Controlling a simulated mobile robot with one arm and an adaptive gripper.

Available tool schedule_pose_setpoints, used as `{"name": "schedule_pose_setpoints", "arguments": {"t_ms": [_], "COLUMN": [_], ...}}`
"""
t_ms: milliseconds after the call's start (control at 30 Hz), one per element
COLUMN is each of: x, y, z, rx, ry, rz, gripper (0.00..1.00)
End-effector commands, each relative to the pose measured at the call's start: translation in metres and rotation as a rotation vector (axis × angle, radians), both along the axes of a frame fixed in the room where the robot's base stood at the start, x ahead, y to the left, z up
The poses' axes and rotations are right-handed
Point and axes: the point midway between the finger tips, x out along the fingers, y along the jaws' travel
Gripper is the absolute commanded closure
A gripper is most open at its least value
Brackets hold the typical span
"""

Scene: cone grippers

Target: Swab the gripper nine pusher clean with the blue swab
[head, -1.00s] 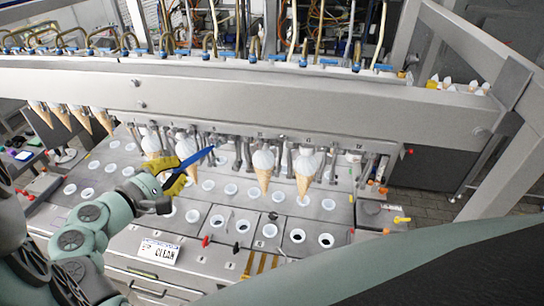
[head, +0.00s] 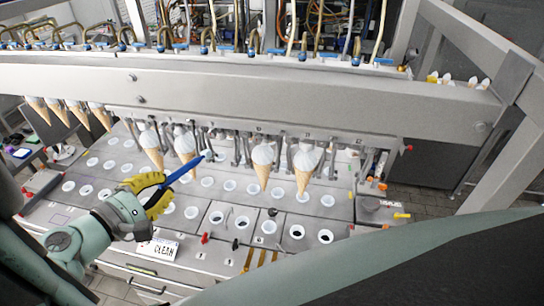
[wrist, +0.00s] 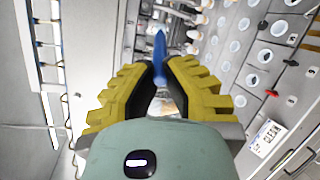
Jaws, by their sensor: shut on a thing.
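My gripper (head: 154,190) has yellow ribbed fingers and is shut on the blue swab (head: 185,171). The swab points up and to the right in the head view, its tip near the row of metal grippers (head: 228,150) under the beam. In the wrist view the swab (wrist: 159,60) stands out between the yellow fingers (wrist: 160,78), pointing at the machine. Several metal grippers hang in a row, and some hold white-topped cones (head: 263,165). I cannot tell which one is gripper nine, and its pusher is too small to make out.
A grey plate with several round white-rimmed holes (head: 241,223) lies under the grippers. A long metal beam (head: 250,95) crosses above them. Cones hang at the far left (head: 75,113). Red and orange knobs sit at the right.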

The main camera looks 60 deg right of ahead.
Motion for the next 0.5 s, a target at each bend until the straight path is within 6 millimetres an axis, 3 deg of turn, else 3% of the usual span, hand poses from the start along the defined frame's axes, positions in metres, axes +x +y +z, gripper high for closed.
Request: {"name": "schedule_pose_setpoints", "arguments": {"t_ms": [300, 500], "x": [0.000, -0.005], "y": [0.002, 0.017], "z": [0.000, 0.000], "rx": [0.000, 0.000], "ry": [-0.001, 0.000], "rz": [0.004, 0.009], "gripper": [1.00, 1.00]}}
